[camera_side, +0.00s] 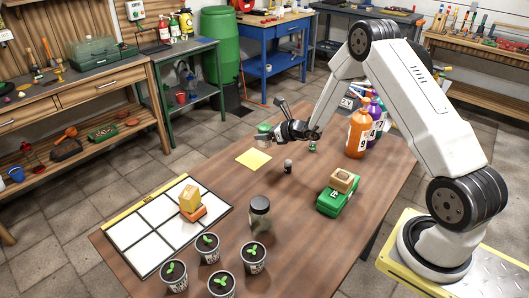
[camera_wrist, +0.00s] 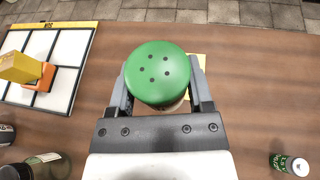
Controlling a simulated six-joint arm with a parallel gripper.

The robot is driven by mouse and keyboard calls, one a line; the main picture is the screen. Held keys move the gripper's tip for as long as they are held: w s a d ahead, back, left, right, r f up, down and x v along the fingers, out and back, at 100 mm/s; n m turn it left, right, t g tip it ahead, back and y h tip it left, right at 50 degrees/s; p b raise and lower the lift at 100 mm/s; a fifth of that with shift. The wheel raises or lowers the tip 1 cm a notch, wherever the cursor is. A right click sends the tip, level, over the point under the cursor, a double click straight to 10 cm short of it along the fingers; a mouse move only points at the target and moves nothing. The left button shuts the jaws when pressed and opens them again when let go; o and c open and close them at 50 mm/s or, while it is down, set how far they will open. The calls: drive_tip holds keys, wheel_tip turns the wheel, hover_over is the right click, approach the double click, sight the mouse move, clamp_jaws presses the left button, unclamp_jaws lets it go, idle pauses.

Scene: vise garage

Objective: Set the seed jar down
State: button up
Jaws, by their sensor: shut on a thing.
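The seed jar (camera_wrist: 158,72) has a round green lid with several small dark holes. In the wrist view it sits between the two fingers of my gripper (camera_wrist: 161,92), which is shut on it. In the side view my gripper (camera_side: 276,130) is at the far side of the wooden table, with the green jar (camera_side: 264,128) at its tip. The jar appears held above the tabletop; its base is hidden and I cannot tell its exact height. A yellow square (camera_side: 254,158) lies flat on the table nearby, and its edge shows beside the finger (camera_wrist: 201,61).
A white grid board (camera_side: 140,231) with stacked blocks (camera_side: 190,200) lies at the left. A glass jar (camera_side: 260,222), a small dark jar (camera_side: 288,166), several seedling pots (camera_side: 207,248), a green box (camera_side: 337,202) and numbered bottles (camera_side: 358,135) stand on the table (camera_side: 310,235).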

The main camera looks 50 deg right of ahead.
drive_tip(key=w+f, duration=0.2)
drive_tip(key=w+d+f, duration=0.1)
drive_tip(key=w+f, duration=0.3)
drive_tip(key=shift+d+f, duration=0.1)
drive_tip(key=shift+d, duration=0.2)
drive_tip(key=shift+w+f, duration=0.1)
drive_tip(key=shift+w+f, duration=0.15)
drive_tip(key=shift+f, duration=1.5)
drive_tip(key=shift+f, duration=0.1)
drive_tip(key=o, duration=1.3)
drive_tip(key=shift+c, duration=0.2)
drive_tip(key=shift+d, duration=0.1)
drive_tip(key=shift+v, duration=6.1)
